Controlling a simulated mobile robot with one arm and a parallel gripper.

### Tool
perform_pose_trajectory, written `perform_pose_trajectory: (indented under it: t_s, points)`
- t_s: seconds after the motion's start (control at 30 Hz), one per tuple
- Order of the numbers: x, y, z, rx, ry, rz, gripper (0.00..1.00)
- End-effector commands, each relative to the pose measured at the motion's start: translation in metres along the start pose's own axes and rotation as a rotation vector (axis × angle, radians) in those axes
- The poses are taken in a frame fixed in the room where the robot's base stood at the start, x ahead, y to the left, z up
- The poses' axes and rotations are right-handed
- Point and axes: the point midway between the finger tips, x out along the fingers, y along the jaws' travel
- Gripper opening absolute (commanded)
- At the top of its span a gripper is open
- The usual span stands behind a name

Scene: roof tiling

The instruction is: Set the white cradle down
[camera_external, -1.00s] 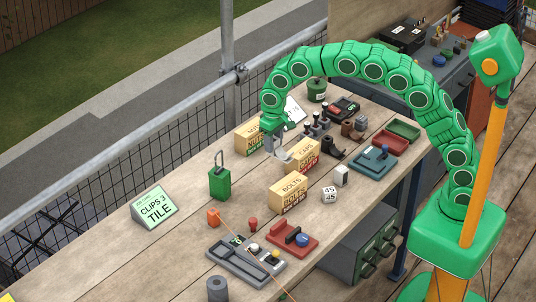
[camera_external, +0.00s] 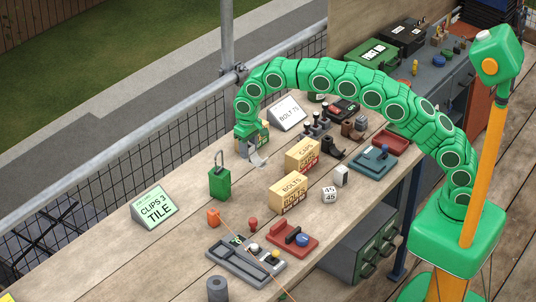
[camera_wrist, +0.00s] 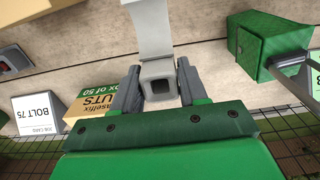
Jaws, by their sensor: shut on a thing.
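The white cradle (camera_wrist: 152,36) is a pale piece with a curved plate and a square hollow stem. My gripper (camera_wrist: 158,88) is shut on the stem, one finger on each side, in the wrist view. I cannot tell whether the cradle touches the bench top (camera_external: 170,177).
A green case with a handle (camera_external: 220,183) stands to the left. The caps box (camera_external: 301,158) and bolts box (camera_external: 286,196) are to the right. A "BOLT 75" sign (camera_external: 288,112) stands behind. Mesh fencing lines the far edge.

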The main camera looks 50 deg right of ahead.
Motion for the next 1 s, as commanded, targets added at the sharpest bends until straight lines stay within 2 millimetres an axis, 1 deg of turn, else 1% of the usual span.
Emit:
perform_pose_trajectory:
  t_s: [0.1,0.4,0.87,0.93,1.0]
  points:
    - [0.013,-0.003,-0.008,0.000,-0.002,0.001,0.11]
    - [0.035,-0.010,-0.026,0.000,-0.001,0.001,0.11]
    - [0.045,-0.014,-0.035,0.000,0.002,0.000,0.11]
    - [0.048,-0.015,-0.037,0.000,0.002,0.000,0.11]
    - [0.056,-0.014,-0.037,0.000,-0.001,0.001,0.11]
